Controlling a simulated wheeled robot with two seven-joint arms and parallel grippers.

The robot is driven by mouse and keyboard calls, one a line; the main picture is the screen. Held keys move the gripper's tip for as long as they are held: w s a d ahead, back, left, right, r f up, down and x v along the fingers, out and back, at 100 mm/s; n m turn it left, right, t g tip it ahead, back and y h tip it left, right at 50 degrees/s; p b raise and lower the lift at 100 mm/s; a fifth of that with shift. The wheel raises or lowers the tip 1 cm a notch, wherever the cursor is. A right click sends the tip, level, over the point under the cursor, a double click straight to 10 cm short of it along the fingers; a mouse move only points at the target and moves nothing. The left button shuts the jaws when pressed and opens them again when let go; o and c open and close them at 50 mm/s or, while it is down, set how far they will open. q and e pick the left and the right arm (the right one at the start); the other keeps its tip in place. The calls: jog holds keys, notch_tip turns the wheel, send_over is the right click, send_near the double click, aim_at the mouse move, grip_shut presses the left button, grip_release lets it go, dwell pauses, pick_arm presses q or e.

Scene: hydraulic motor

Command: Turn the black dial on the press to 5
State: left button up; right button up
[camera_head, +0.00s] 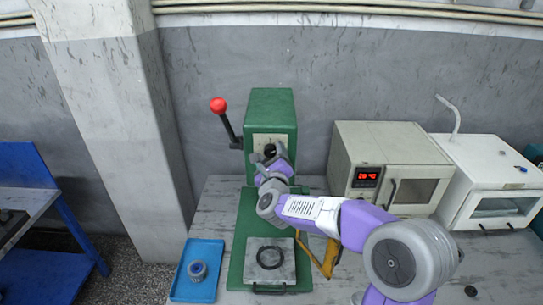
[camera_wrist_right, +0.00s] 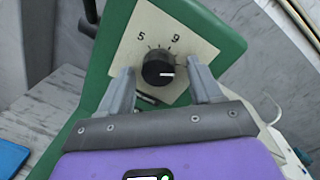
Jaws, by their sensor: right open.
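The green press (camera_head: 284,104) stands at the back of the table. Its black dial (camera_wrist_right: 157,71) sits on a cream plate (camera_wrist_right: 188,48) marked 5 at the upper left and 9 at the upper right. The dial's white pointer line points to the right in the right wrist view, not toward the 5. My right gripper (camera_wrist_right: 163,78) is open, with one finger on each side of the dial; I cannot tell whether they touch it. In the head view, my right gripper (camera_head: 270,158) is in front of the plate and partly covers it. My left gripper is not in view.
A black lever with a red knob (camera_head: 218,105) sticks out left of the press. A blue tray (camera_head: 207,252) holding a round part (camera_head: 198,270) lies at the front left. An oven with a red display (camera_head: 368,176) and a white cabinet (camera_head: 497,185) stand at the right.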

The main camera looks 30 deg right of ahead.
jog(key=c, duration=1)
jog(key=shift+c, duration=0.2)
